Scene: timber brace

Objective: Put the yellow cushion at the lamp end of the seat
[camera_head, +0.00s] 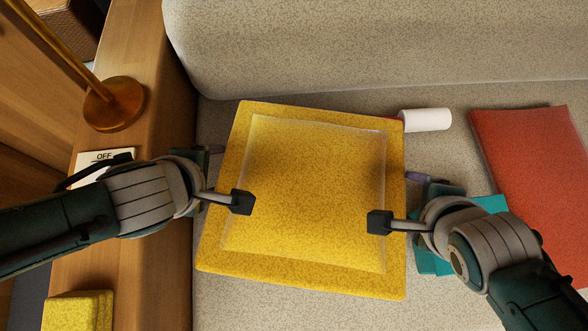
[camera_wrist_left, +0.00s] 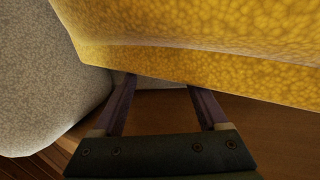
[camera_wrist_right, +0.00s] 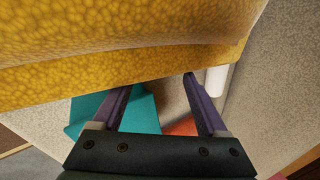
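The yellow cushion (camera_head: 310,190) lies flat in the head view, near the left end of the seat (camera_head: 240,306), where the lamp (camera_head: 113,103) stands. My left gripper (camera_head: 215,149) is at its left edge and my right gripper (camera_head: 415,177) at its right edge. In the left wrist view the fingers (camera_wrist_left: 160,84) are spread and their tips meet the cushion's edge. In the right wrist view the fingers (camera_wrist_right: 158,84) are also spread, tips at the edge and partly hidden. I cannot tell whether the cushion touches the seat.
A wooden ledge (camera_head: 165,290) runs along the left, with a plate marked OFF (camera_head: 104,156) and a yellow block (camera_head: 78,311). A white roll (camera_head: 426,120) lies behind the cushion. A teal item (camera_head: 428,262) is under my right arm. A red cushion (camera_head: 530,165) lies right; the backrest (camera_head: 390,45) is behind.

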